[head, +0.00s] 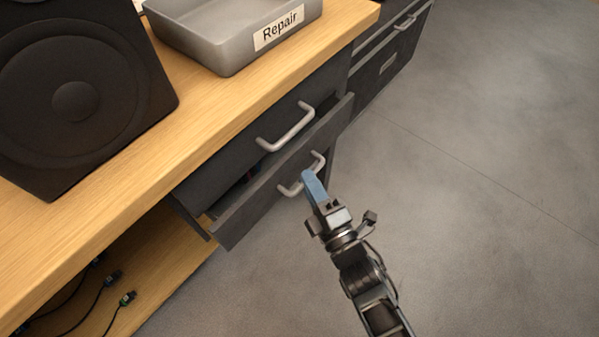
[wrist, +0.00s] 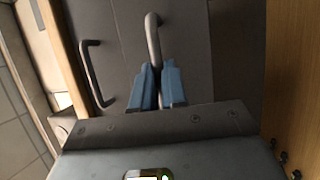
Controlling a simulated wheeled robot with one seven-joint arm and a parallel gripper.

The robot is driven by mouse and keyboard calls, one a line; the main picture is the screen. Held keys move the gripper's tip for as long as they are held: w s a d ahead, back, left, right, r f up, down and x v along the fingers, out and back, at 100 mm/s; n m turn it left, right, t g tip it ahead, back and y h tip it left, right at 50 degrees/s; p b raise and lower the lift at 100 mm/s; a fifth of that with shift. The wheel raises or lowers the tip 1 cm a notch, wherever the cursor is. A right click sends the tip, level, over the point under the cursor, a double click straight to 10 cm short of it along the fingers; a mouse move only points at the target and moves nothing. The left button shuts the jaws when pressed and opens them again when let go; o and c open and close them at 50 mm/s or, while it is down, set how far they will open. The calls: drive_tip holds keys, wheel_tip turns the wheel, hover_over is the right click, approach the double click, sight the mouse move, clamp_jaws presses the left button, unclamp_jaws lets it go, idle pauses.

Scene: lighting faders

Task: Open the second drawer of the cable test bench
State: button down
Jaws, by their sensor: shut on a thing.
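The cable test bench (head: 150,130) has a wooden top and dark drawers below it. The upper drawer (head: 240,155) is closed and has a grey bar handle (head: 287,128). The second drawer (head: 250,205), below it, stands partly open, with a dark gap behind its front. Its grey bar handle (head: 291,190) is at my gripper (head: 309,178). In the wrist view, my gripper's blue fingers (wrist: 158,88) are shut on the lower end of a grey handle (wrist: 153,40). A second handle (wrist: 93,72) shows at the left there. The drawer's contents are mostly hidden.
A black speaker (head: 75,90) and a grey tray labelled "Repair" (head: 225,40) stand on the bench top. Cables (head: 100,290) lie on the lower shelf at left. Another drawer unit (head: 385,55) stands farther back. The floor (head: 470,200) at right is clear.

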drive_tip(key=s+d+p, duration=0.1)
drive_tip(key=s+d, duration=1.6)
drive_tip(key=d, duration=0.5)
drive_tip(key=c, duration=1.2)
unclamp_jaws()
drive_tip(key=shift+v, duration=3.95)
drive_tip(key=shift+a, duration=0.1)
drive_tip(key=s+a+r+m+g+h, duration=0.1)
drive_tip(key=s+a+r+m+h, duration=0.3)
drive_tip(key=r+m, duration=0.6)
drive_tip(key=s+a+r+m+g+h, duration=0.1)
drive_tip(key=s+r+m+h, duration=0.5)
drive_tip(key=r+m, duration=0.45)
drive_tip(key=r+p, duration=0.4)
drive_tip(key=r+m+p, duration=0.1)
drive_tip(key=r+p, duration=0.4)
drive_tip(key=r+m+p, duration=0.1)
drive_tip(key=r+p, duration=0.3)
drive_tip(key=p, duration=0.1)
drive_tip(key=shift+w+a+r+m+g, duration=0.1)
drive_tip(key=shift+a+r+m+g, duration=0.05)
drive_tip(key=shift+a+m+g, duration=0.15)
